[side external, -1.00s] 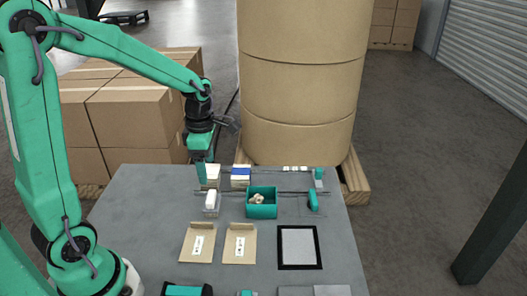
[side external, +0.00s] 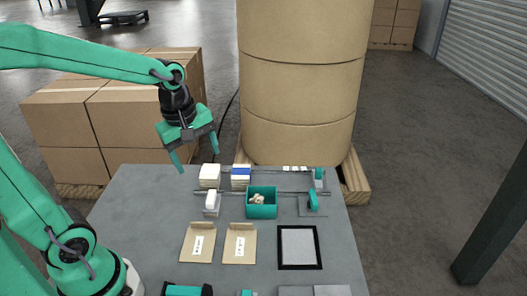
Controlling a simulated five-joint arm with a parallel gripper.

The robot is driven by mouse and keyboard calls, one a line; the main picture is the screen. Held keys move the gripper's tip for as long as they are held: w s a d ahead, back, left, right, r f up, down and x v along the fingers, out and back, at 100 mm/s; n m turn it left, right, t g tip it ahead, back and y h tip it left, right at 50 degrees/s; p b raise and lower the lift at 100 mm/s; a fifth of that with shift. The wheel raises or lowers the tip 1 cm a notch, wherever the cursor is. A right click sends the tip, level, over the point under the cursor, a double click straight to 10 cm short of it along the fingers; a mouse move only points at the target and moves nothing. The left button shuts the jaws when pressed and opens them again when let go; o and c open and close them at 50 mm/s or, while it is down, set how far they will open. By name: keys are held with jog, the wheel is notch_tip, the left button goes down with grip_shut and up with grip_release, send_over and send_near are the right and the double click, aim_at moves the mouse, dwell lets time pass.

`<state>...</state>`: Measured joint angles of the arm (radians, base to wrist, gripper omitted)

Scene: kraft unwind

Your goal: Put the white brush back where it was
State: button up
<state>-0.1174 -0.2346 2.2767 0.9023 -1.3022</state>
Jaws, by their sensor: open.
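A small white block-like piece (side external: 211,199), which looks like the white brush, stands in a small grey holder (side external: 211,212) at the left of the table, near the thin rod. At this size I cannot make out bristles or how it is seated. My gripper (side external: 196,157) is open and empty, raised above the back left of the table. Its two teal fingers are spread and point down. It is apart from the white piece, which lies below and to its right in the picture.
A teal bin (side external: 262,204) with small pale pieces stands mid-table. White (side external: 210,175) and blue-and-white (side external: 241,178) stacks stand behind. A teal piece (side external: 314,200) is at right. Two kraft envelopes (side external: 240,244) and a black-framed pad (side external: 299,247) lie in front. A big paper roll (side external: 302,80) stands behind.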

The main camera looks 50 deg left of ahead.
jog(key=s+d+r+m+t, duration=0.3)
jog(key=s+m, duration=0.5)
jog(key=m, duration=0.8)
jog(key=shift+d+r, duration=0.3)
jog(key=shift+r, duration=0.55)
